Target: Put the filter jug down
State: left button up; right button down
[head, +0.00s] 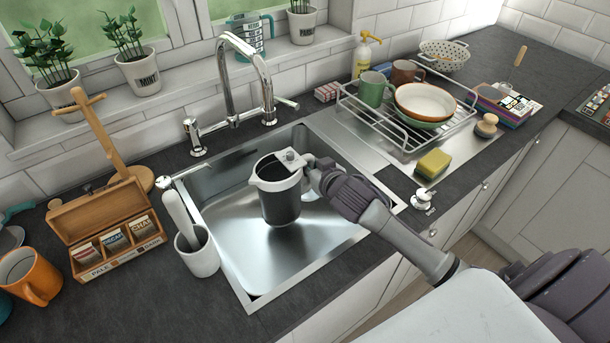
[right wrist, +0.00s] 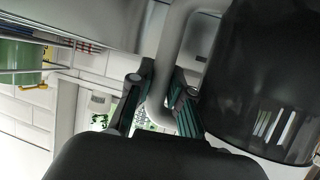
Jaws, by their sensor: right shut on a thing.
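The filter jug (head: 281,200), dark-bodied with a pale rim and white top, is upright over the steel sink basin (head: 225,245). I cannot tell whether its base touches the basin floor. My right gripper (head: 309,171) reaches in from the right and is shut on the jug's handle. In the right wrist view the pale handle (right wrist: 172,60) passes between the two fingers of my right gripper (right wrist: 163,95), with the dark jug body (right wrist: 265,85) beside them. My left gripper is not in view.
The tap (head: 245,75) stands behind the sink.

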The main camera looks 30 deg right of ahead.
jog(key=shift+x, duration=1.05)
jog(key=shift+a+f, duration=0.15)
jog(key=shift+f, duration=2)
jog(key=c, duration=1.5)
grip_release()
jog(key=shift+f, duration=0.2)
jog(key=shift+c, duration=0.2)
jog(key=o, duration=0.5)
jog(key=shift+s, duration=0.1)
jog(key=shift+c, duration=0.2)
jog(key=shift+r, duration=0.1)
